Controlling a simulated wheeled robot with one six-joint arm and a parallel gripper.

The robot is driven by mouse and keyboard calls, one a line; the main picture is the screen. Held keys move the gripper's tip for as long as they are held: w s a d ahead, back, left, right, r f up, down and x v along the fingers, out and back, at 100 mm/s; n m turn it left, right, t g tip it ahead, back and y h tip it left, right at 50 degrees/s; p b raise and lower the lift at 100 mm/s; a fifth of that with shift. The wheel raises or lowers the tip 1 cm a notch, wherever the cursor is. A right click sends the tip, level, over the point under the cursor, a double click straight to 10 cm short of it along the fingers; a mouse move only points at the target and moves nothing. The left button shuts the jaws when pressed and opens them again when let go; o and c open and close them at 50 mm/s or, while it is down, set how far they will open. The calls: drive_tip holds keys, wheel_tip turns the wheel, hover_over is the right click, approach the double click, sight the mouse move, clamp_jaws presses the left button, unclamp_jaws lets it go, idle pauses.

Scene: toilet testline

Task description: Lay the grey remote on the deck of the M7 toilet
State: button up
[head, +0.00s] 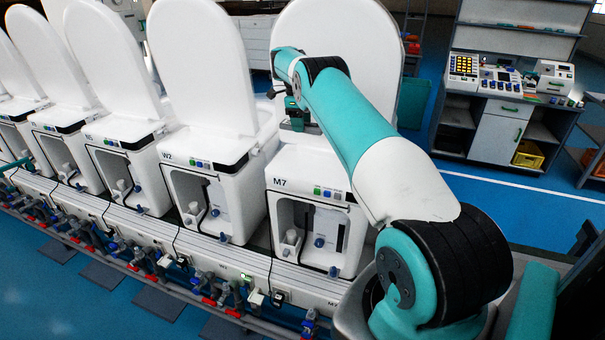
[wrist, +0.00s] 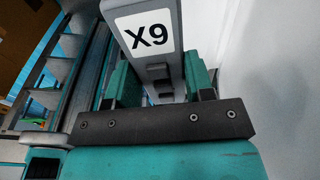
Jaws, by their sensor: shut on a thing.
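The M7 toilet (head: 308,182) stands at the right end of the row, with its white lid (head: 340,28) raised. Its label and small buttons show on the front edge of the deck; part of the deck is hidden by my arm. My gripper (head: 293,104) is over the left part of this toilet, in front of the lid. In the wrist view my gripper (wrist: 160,82) is shut on the grey remote (wrist: 165,52), which has an X9 label and dark buttons. The remote stretches away between the teal fingers. Whether it touches the deck I cannot tell.
The W2 toilet (head: 210,190), also with a raised lid, stands close on the left, with more toilets beyond. Pipes and valves run along the front below. A bench with devices (head: 510,80) stands at the back right. A white surface (wrist: 275,90) rises close on the right in the wrist view.

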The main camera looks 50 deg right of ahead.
drive_tip(key=b, duration=0.8)
hover_over(302, 173)
drive_tip(key=f, duration=1.1)
drive_tip(key=shift+w+d, duration=0.15)
drive_tip(key=shift+w, duration=0.05)
drive_tip(key=shift+f+p, duration=0.2)
drive_tip(key=shift+p, duration=0.3)
wheel_tip(302, 173, down, 4)
drive_tip(key=shift+f+p, duration=0.25)
drive_tip(key=shift+p, duration=0.4)
drive_tip(key=shift+f, duration=0.1)
drive_tip(key=shift+f+b, duration=0.15)
drive_tip(key=shift+b, duration=0.15)
drive_tip(key=o, duration=1.1)
drive_tip(key=shift+c, duration=0.2)
